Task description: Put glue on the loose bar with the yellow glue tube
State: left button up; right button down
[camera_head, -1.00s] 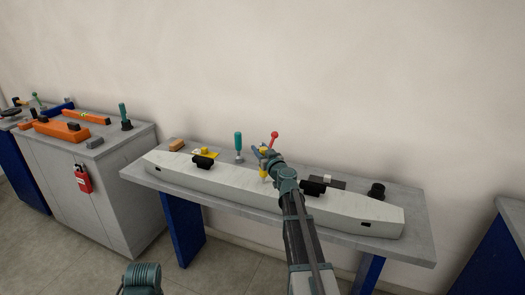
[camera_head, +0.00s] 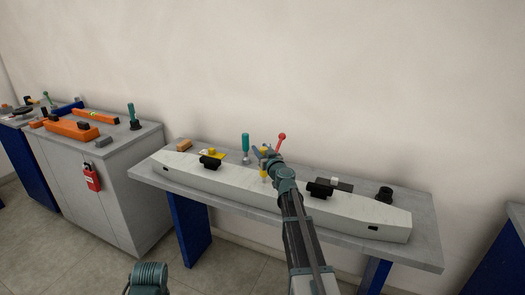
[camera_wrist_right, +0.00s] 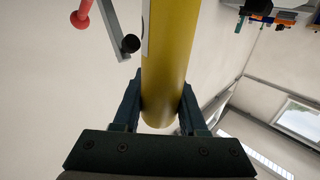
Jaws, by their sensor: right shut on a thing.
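My right gripper (camera_head: 264,160) is shut on the yellow glue tube (camera_head: 263,172). In the right wrist view the tube (camera_wrist_right: 168,65) runs up between the two fingers (camera_wrist_right: 160,110). In the head view it is roughly upright, with its lower end at the long pale bar (camera_head: 240,185). I cannot tell whether its tip touches the bar. The bar lies lengthwise on the grey bench (camera_head: 425,245), with a black block (camera_head: 210,162) and another black block (camera_head: 320,189) along it. My right forearm hides part of the bar.
Behind the bar stand a teal-handled tool (camera_head: 246,145), a red-knobbed lever (camera_head: 281,142), a yellow piece (camera_head: 212,152), a tan block (camera_head: 184,145) and a black cylinder (camera_head: 385,194). A grey cabinet (camera_head: 100,190) with orange parts stands left. The wall is close behind.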

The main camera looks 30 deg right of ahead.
jog(key=shift+w+a+f, duration=0.1)
jog(key=shift+w+a, duration=0.4)
jog(key=shift+w+a, duration=1.45)
jog(key=shift+w, duration=0.25)
jog(key=shift+w+a, duration=0.5)
jog(key=shift+w, duration=0.1)
jog(key=shift+w+a, duration=0.95)
jog(key=shift+w, duration=0.05)
jog(key=shift+d, duration=0.1)
